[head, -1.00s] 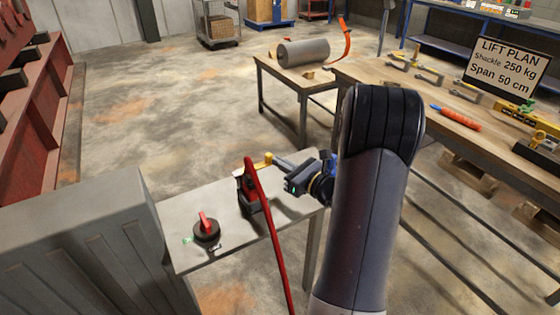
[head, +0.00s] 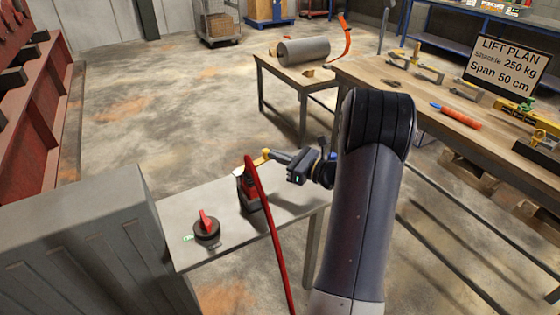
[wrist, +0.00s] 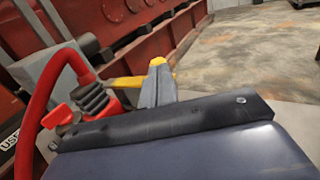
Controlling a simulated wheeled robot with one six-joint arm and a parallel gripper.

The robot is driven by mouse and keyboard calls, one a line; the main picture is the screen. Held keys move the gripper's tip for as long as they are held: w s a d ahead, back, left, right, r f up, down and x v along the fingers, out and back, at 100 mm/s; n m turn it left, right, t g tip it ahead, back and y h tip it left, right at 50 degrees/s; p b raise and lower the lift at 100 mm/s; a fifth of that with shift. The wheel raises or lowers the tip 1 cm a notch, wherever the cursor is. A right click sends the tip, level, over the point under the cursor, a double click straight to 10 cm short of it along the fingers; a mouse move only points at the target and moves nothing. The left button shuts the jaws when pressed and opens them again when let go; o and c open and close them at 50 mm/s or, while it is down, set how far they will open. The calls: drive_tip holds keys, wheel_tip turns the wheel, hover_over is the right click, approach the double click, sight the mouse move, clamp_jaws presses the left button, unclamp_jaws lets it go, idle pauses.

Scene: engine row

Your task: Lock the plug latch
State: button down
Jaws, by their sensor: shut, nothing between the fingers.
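The red plug (head: 248,193) stands in its socket on the small grey table, with a thick red cable (head: 268,222) arching from its top. The cable and the black ribbed boot (wrist: 92,98) also show at the left of the wrist view. The yellow latch (wrist: 127,82) runs sideways beside the plug and meets my fingers. My gripper (head: 267,154) is shut and empty, its yellow tips at the right end of the latch. In the wrist view, the fingers (wrist: 158,78) overlap the latch's end. I cannot tell whether they touch. The cable partly hides the latch in the head view.
A red rotary switch (head: 206,227) on a black base stands at the left of the small table (head: 190,258). A grey cabinet (head: 90,245) is to the left. A wooden workbench (head: 445,95) with tools and a sign stands at the right.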

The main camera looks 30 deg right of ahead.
drive_tip(key=shift+w+a+n+g+y, duration=0.1)
drive_tip(key=shift+w+n+g+y, duration=0.3)
drive_tip(key=shift+w, duration=0.55)
drive_tip(key=shift+w+a+n+g+y, duration=0.15)
drive_tip(key=shift+w+n+g+y, duration=0.2)
drive_tip(key=shift+w, duration=0.6)
drive_tip(key=shift+w+a+n+g+y, duration=0.1)
drive_tip(key=shift+w+n+g+y, duration=0.2)
drive_tip(key=shift+w+y, duration=0.45)
drive_tip(key=shift+w, duration=0.25)
drive_tip(key=shift+r, duration=0.1)
wheel_tip(320, 180, up, 10)
